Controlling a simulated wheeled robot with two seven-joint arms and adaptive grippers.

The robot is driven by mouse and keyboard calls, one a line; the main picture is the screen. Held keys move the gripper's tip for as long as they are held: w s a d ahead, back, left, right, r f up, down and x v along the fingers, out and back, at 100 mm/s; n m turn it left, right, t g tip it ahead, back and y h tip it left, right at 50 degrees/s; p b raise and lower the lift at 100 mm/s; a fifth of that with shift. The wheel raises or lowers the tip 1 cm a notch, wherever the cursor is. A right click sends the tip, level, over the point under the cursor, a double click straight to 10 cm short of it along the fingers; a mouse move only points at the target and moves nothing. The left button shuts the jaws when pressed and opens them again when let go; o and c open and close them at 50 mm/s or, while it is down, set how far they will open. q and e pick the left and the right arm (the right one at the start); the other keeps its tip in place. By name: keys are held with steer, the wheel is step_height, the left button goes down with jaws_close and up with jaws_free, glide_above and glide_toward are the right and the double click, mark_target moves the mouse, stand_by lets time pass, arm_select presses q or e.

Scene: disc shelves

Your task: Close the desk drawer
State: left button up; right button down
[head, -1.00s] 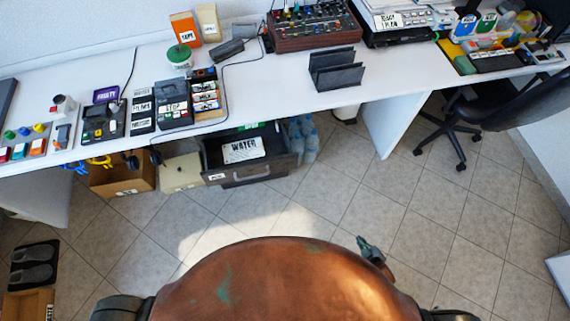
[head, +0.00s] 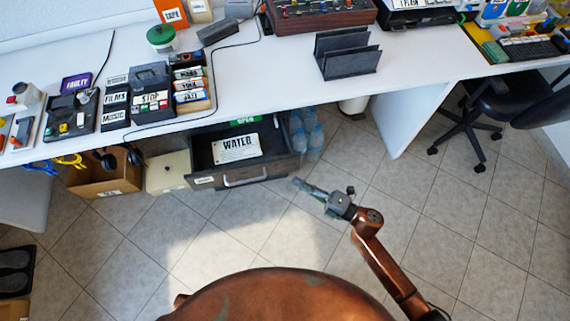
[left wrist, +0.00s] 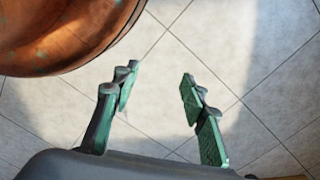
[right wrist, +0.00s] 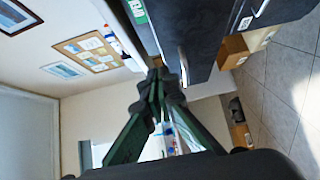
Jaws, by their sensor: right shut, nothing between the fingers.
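The desk drawer (head: 275,164) is dark grey and stands pulled out below the white desk, with a grey handle (head: 246,178) on its front. A sheet marked WATER (head: 236,148) lies inside it. In the right wrist view the dark drawer (right wrist: 200,35) is at the top, beyond the fingertips. My right gripper (head: 298,183) is shut and empty, in front of the drawer's right corner; I cannot tell whether it touches. It also shows in the right wrist view (right wrist: 158,75). My left gripper (left wrist: 155,82) is open and empty above the floor tiles; the head view does not show it.
The white desk (head: 290,95) above carries several devices and boxes. A cardboard box (head: 105,178) and a cream box (head: 166,172) stand left of the drawer. Water bottles (head: 307,130) stand at its right. A black chair (head: 480,110) is farther right. The floor in front is clear.

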mark_target(276, 160)
steer(key=w+a+b, duration=0.1)
steer(key=w+a, duration=0.1)
steer(key=w+a+b, duration=0.1)
steer(key=w+a, duration=0.1)
steer(key=w, duration=0.1)
steer(key=shift+w+a+f, duration=0.15)
steer(key=shift+w+a, duration=0.05)
steer(key=shift+a, duration=0.2)
arm_select(q)
step_height(276, 160, up, 9)
steer(key=w+d, duration=0.1)
steer(key=shift+w+d+f, duration=0.2)
steer(key=shift+w+d, duration=0.1)
steer(key=shift+w, duration=0.1)
arm_select(e)
steer(key=shift+w+a, duration=0.1)
steer(key=shift+w, duration=0.25)
steer(key=shift+w, duration=0.1)
